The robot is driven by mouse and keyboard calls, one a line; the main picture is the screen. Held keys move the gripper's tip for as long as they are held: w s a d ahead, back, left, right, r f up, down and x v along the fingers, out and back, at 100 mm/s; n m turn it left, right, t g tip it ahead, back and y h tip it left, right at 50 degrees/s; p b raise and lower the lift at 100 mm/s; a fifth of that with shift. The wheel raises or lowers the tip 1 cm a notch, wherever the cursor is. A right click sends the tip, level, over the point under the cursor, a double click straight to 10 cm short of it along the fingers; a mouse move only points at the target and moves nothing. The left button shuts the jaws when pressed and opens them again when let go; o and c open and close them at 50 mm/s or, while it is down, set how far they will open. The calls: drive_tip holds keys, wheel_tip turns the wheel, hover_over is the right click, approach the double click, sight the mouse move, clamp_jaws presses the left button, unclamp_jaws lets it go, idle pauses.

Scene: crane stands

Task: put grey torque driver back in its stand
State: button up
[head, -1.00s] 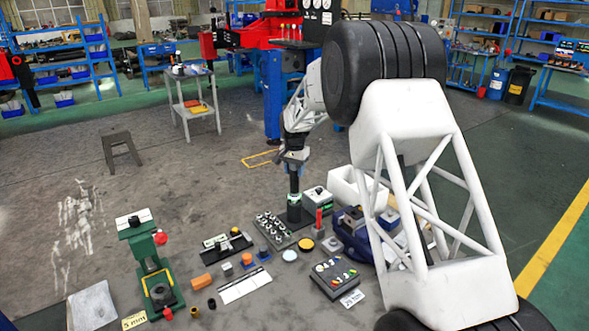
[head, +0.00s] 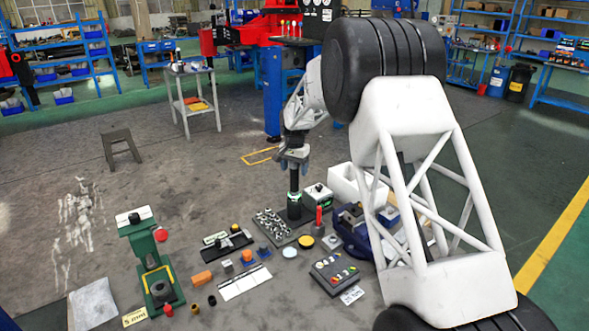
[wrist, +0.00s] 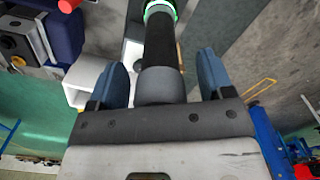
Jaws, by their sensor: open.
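The torque driver (head: 294,181) stands upright, with a dark shaft and a grey end near my gripper. A black holder with a bright green ring (head: 294,198) surrounds its lower part, beside a dark box with a pale top (head: 318,190); these look like its stand. In the wrist view the driver (wrist: 161,50) runs between the two blue fingers, and the green ring shows at the top edge. My gripper (head: 294,160) is open around the driver's upper end; it also shows in the wrist view (wrist: 162,75), with a gap on each side. The driver's lower tip is hidden.
A tray of several metal parts (head: 272,226) lies just left of the holder. A red cylinder (head: 318,216), a blue vise (head: 355,238) and a white bin (head: 343,178) stand to the right.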

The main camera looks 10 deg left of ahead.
drive_tip(key=shift+r, duration=2.4)
drive_tip(key=shift+r, duration=3.9)
